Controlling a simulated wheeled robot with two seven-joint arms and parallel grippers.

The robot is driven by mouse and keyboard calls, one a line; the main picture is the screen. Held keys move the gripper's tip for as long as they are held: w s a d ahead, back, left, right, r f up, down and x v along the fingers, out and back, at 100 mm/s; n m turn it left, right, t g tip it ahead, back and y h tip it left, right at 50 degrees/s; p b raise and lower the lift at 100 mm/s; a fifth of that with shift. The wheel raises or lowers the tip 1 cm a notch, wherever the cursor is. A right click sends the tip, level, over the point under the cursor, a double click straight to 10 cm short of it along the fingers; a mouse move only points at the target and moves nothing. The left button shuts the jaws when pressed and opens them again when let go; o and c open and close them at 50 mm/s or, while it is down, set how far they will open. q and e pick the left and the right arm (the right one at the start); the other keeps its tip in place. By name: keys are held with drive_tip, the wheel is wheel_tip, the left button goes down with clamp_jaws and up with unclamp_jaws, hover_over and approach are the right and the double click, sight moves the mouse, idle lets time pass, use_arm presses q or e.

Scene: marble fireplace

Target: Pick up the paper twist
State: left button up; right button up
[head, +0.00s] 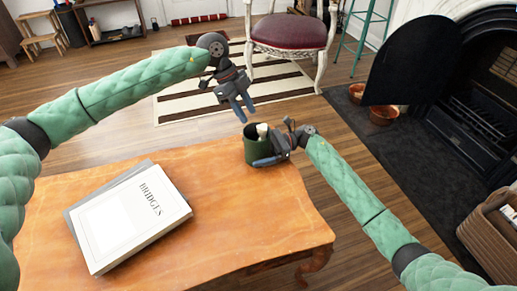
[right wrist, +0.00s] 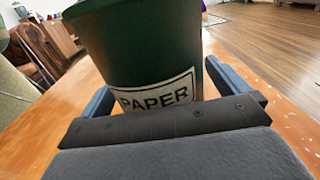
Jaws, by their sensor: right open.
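A dark green bin (head: 256,150) stands upright at the far edge of the wooden table, and a white piece (head: 262,130), possibly the paper twist, shows at its top. My left gripper (head: 247,118) is open and empty, above and left of the bin, pointing down.
A white "BRIDGES" book (head: 130,220) lies on a grey one on the left of the wooden table (head: 240,225). A red-seated chair (head: 290,32) stands beyond on a striped rug (head: 180,105). A black fireplace (head: 480,90) and a wicker basket (head: 485,235) are at right.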

drive_tip(key=c, duration=1.1)
use_arm(q)
drive_tip(key=shift+o, duration=1.3)
drive_tip(key=shift+r, duration=0.15)
use_arm(e)
drive_tip(key=shift+o, duration=0.2)
use_arm(q)
drive_tip(key=d+r+m, duration=0.1)
drive_tip(key=d+r, duration=0.5)
drive_tip(key=m+t+y, duration=0.3)
drive_tip(key=m+y, duration=0.2)
drive_tip(key=m, duration=0.3)
hover_over(263, 127)
wheel_tip(263, 127, down, 4)
drive_tip(key=shift+s+d+f, duration=0.1)
drive_tip(key=shift+s+f, duration=0.05)
drive_tip(key=shift+f, duration=0.1)
drive_tip(key=shift+w+f, duration=0.15)
drive_tip(key=shift+f, duration=1.2)
drive_tip(key=shift+w+f, duration=0.1)
drive_tip(key=shift+f, duration=1.25)
